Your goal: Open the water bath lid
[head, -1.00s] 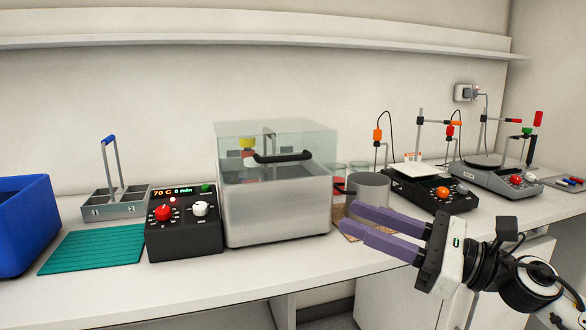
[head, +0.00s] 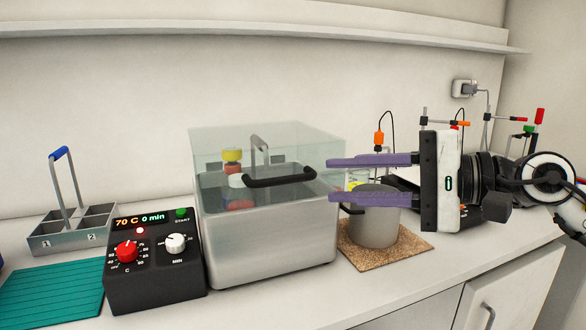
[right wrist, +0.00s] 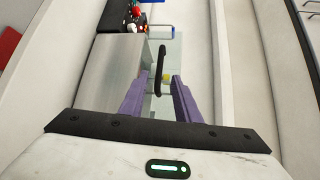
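The water bath (head: 265,245) is a steel tub on the bench with a clear lid (head: 215,140) closed over it. A black bar handle (head: 285,181) is on the lid's front. My right gripper (head: 330,180) is open and empty. Its purple fingers point left, one above the other, just right of the handle's right end. In the right wrist view the handle (right wrist: 160,66) lies ahead, roughly in line with the gap between the fingers (right wrist: 160,84). Through the lid a grey carrier handle and a yellow-capped item (head: 232,155) show. My left gripper is not in view.
A black control box (head: 155,275) reading 70 C and 0 min stands left of the bath. A metal pot (head: 375,228) on a cork mat (head: 415,248) stands close below my right gripper. A grey rack (head: 60,240) and teal mat (head: 50,298) are at far left.

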